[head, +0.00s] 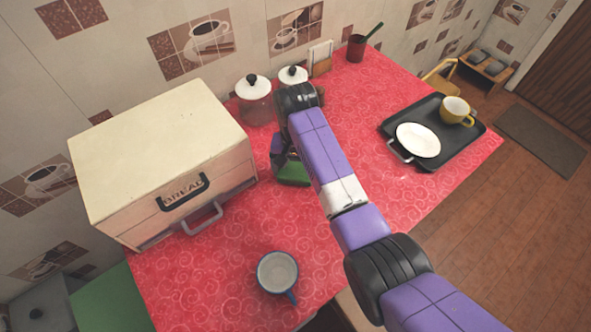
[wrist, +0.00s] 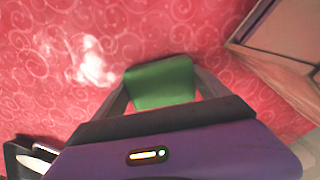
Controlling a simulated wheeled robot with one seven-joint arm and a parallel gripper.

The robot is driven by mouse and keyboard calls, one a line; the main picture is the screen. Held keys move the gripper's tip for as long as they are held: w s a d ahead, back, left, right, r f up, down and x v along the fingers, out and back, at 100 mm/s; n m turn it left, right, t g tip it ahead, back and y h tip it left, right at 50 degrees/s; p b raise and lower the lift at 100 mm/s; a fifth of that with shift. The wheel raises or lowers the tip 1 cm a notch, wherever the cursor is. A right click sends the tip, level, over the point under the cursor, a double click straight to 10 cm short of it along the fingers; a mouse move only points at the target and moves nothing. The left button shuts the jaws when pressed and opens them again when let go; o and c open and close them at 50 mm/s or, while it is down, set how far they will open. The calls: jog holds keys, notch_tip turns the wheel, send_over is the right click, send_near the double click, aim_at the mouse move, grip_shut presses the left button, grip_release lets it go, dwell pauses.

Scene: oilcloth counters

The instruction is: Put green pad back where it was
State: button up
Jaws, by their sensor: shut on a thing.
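The green pad (wrist: 160,82) is between the two fingers of my gripper (wrist: 165,100) in the wrist view, over the red oilcloth. In the head view the green pad (head: 292,172) shows partly behind my arm, just right of the bread box. My gripper (head: 284,160) there is mostly hidden by my arm. It is shut on the pad. Whether the pad touches the counter cannot be told.
The cream bread box (head: 160,150) stands at left, close to my gripper. Lidded jars (head: 256,105) stand behind it. A blue-handled mug (head: 278,272) is in front. A black tray (head: 466,143) with a plate (head: 417,140) and yellow cup (head: 456,111) lies right. Red counter (head: 215,285) is bare at front left.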

aim_at(295, 170)
jog(key=shift+f, duration=0.15)
jog(key=o, duration=1.2)
jog(key=shift+c, duration=0.2)
notch_tip(295, 170, up, 12)
jog(key=p, duration=0.1)
